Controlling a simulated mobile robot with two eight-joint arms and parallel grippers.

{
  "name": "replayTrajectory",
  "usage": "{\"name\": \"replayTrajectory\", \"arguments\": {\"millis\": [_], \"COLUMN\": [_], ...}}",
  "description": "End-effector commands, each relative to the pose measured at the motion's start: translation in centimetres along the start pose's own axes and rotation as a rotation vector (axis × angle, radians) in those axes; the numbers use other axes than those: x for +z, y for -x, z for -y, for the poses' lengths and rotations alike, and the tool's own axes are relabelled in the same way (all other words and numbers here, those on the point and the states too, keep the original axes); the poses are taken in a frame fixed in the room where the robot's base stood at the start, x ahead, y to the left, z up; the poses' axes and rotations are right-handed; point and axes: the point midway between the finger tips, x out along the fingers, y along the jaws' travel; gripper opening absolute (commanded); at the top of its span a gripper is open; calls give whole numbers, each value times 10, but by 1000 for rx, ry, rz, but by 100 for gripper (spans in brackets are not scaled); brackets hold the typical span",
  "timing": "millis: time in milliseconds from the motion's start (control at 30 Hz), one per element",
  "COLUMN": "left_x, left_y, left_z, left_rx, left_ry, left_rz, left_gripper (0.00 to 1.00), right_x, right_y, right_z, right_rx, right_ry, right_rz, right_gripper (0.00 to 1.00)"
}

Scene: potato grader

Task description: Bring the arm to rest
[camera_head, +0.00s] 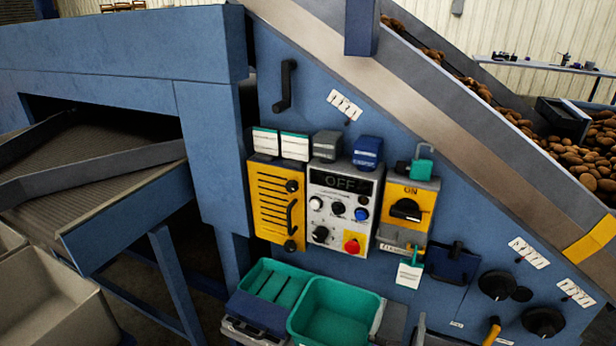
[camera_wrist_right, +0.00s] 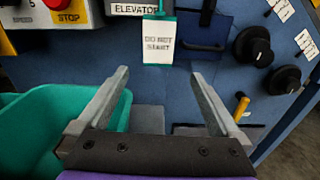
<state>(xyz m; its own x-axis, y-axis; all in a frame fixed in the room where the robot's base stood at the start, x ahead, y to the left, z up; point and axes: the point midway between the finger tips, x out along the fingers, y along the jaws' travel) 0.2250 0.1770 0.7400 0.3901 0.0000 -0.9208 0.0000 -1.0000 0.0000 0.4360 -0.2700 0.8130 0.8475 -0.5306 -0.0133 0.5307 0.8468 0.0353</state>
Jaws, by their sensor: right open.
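My right gripper (camera_wrist_right: 160,75) is open in the right wrist view, its two grey fingers spread wide with nothing between them. Beyond the fingertips a white "DO NOT START" tag (camera_wrist_right: 160,39) hangs in front of the blue panel. The fingers are apart from the tag. In the head view, only a little of this gripper seems to show at the bottom edge, below the tag (camera_head: 409,274). My left gripper is in neither view.
A teal bin (camera_head: 334,312) stands close left of my right gripper; it also shows in the wrist view (camera_wrist_right: 35,125). Above are a yellow switch box (camera_head: 421,203) marked ON with a teal lock (camera_head: 421,170), and a control box (camera_head: 337,225) reading OFF. Black knobs (camera_head: 497,285) sit right.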

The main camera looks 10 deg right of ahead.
Motion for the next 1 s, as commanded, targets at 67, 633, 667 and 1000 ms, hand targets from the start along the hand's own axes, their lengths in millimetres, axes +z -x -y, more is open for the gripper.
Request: {"name": "replayTrajectory", "arguments": {"millis": [67, 633, 667, 1000], "left_x": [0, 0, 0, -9], "left_y": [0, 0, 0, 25], "left_z": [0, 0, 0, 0], "left_rx": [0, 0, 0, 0], "left_ry": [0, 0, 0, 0], "left_rz": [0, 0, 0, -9], "left_gripper": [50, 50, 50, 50], "right_x": [0, -67, -69, -48], "right_y": [2, 141, 151, 230], "right_z": [9, 68, 65, 35], "right_rx": [-32, -934, -991, -1506], "right_ry": [-101, -1792, -1856, -2294], "right_rz": [-36, -520, -534, -626], "right_gripper": [100, 100, 100, 100]}}
